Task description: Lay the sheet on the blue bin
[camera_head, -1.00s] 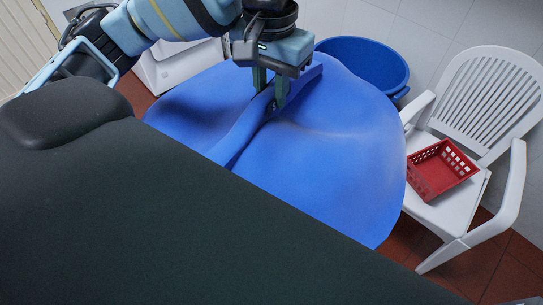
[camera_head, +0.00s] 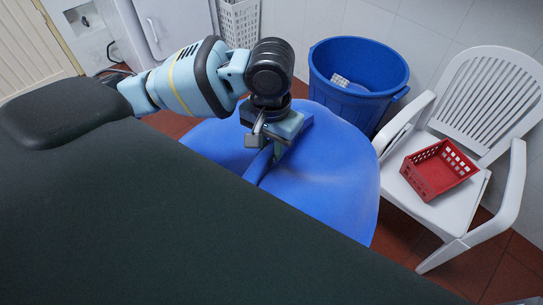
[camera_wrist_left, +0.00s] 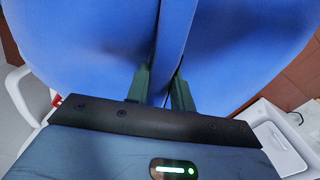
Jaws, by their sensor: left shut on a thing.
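The blue sheet (camera_head: 325,175) hangs in a wide draped shape from my left gripper (camera_head: 275,152), in front of the blue bin. My left gripper is shut on a gathered fold of it. The sheet fills the upper part of the left wrist view (camera_wrist_left: 235,50), with a fold between the two green fingers (camera_wrist_left: 163,92). The open-topped blue bin (camera_head: 385,105) stands behind and right of the gripper against the tiled wall. A small pale item lies inside it. The sheet's lower part is hidden behind my dark body. My right gripper is not in view.
A white plastic armchair (camera_head: 487,97) with a red basket (camera_head: 438,172) on its seat stands right of the bin. A white perforated basket (camera_head: 239,24) stands behind at the wall. Some red tiled floor shows between the bin and the chair.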

